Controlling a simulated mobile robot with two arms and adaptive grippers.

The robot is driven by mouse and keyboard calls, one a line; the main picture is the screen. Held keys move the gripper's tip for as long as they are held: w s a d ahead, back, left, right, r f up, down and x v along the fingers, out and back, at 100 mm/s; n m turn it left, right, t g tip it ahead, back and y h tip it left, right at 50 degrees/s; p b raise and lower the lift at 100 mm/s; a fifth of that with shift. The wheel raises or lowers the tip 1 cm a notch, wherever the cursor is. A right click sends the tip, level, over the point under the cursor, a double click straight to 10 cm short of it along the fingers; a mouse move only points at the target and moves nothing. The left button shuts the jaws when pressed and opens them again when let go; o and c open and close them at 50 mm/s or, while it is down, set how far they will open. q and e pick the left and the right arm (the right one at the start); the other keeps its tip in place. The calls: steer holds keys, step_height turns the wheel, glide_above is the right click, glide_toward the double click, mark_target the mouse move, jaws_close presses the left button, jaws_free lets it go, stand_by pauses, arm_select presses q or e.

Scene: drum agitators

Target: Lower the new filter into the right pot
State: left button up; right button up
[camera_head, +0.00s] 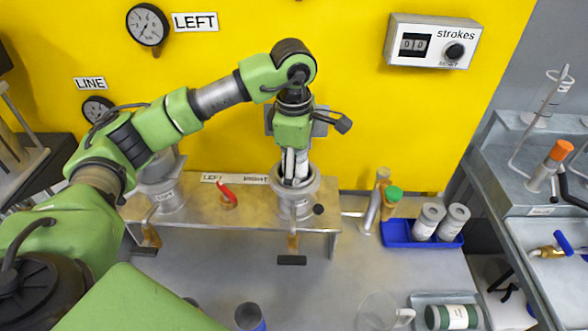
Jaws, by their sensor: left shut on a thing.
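The right pot (299,206) is a grey metal cup at the right part of the metal bench. My left gripper (291,180) points straight down into its open mouth from above. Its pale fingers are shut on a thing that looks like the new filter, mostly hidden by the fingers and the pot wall. I cannot tell how deep it sits or whether it touches the pot. The left pot (170,200) stands at the left part of the bench, partly behind my left arm. My right gripper is not in view.
A red-handled valve (226,190) sits on the bench (250,212) between the pots. A glass jug (378,313) and a grey tray with a green-ended cylinder (453,317) are in front.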

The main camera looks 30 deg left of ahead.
arm_select(q)
steer(key=shift+o, duration=0.2)
steer(key=f, duration=0.1)
steer(key=s+f, duration=0.1)
steer(key=f, duration=0.1)
steer(key=shift+s+d+f+g, duration=0.15)
steer(key=shift+s+d+g, duration=0.15)
steer(key=o, duration=2.1)
steer(key=shift+s, duration=0.15)
steer(key=shift+o, duration=0.3)
steer(key=shift+s+r, duration=0.15)
steer(key=shift+r, duration=0.05)
steer(key=shift+w+r, duration=0.25)
steer(key=shift+r, duration=0.35)
steer(key=r, duration=0.1)
steer(key=w+r, duration=0.1)
steer(key=r, duration=0.2)
steer(key=shift+w+a+r, duration=0.1)
steer(key=shift+w+r, duration=0.15)
steer(key=shift+r, duration=0.1)
steer(key=r, duration=0.2)
steer(key=s+r, duration=0.1)
steer(key=r, duration=0.1)
steer(key=s+r, duration=0.1)
steer(key=r, duration=0.2)
steer(key=shift+s, duration=0.1)
steer(key=shift+r, duration=0.2)
